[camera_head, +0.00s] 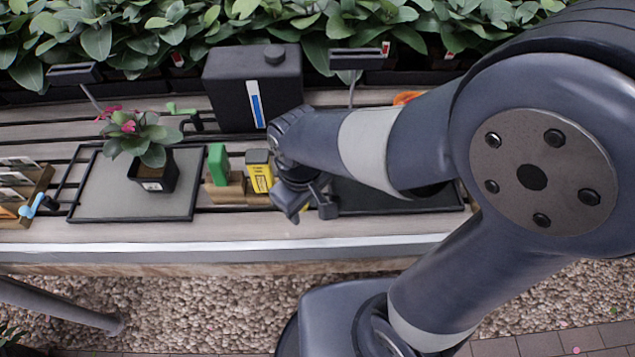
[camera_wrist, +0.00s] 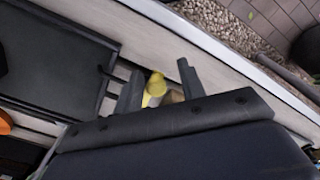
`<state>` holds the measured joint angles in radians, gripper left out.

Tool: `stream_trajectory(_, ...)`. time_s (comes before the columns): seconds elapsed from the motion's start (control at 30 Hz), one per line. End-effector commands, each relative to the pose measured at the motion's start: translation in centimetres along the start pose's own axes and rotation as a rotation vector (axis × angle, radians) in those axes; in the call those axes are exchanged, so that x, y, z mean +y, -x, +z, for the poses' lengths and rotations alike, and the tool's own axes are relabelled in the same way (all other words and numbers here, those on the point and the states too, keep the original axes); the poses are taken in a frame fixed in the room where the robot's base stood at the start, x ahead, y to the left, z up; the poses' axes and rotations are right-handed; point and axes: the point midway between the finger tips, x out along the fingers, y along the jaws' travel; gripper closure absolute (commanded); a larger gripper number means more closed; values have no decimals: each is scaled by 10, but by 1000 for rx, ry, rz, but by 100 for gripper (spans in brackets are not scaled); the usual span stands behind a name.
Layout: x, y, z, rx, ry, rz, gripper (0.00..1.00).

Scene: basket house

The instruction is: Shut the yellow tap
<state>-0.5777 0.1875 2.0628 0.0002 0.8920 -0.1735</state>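My gripper (camera_head: 306,208) is low over the front of the slatted bench, beside the black tray on the right. Its two fingers are apart, and it also shows in the wrist view (camera_wrist: 160,70). A small rounded yellow part (camera_wrist: 155,85), which looks like the yellow tap, shows between the fingers, closer to the left one. I cannot tell whether a finger touches it. Its lower portion is hidden by the gripper body.
A yellow box (camera_head: 261,178) and a green block (camera_head: 218,163) stand left of my gripper. A potted plant (camera_head: 153,170) sits on the left tray (camera_head: 90,203). Behind are a black tank (camera_head: 225,92), a green tap (camera_head: 180,110) and an orange part (camera_head: 408,97). A blue tap (camera_head: 33,205) is far left.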

Motion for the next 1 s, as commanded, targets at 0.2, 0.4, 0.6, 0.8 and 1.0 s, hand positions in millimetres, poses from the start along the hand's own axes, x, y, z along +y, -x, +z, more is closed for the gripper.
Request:
stream_trajectory(0.2, 6, 0, 0, 0, -2, 0, 62)
stream_trajectory(0.4, 6, 13, 0, 1, 0, 0, 62)
stream_trajectory(0.6, 6, 39, 0, 1, 0, 0, 62)
stream_trajectory(0.8, 6, 63, 0, 2, 0, 1, 62)
stream_trajectory(1.0, 6, 72, 0, 1, 0, 0, 62)
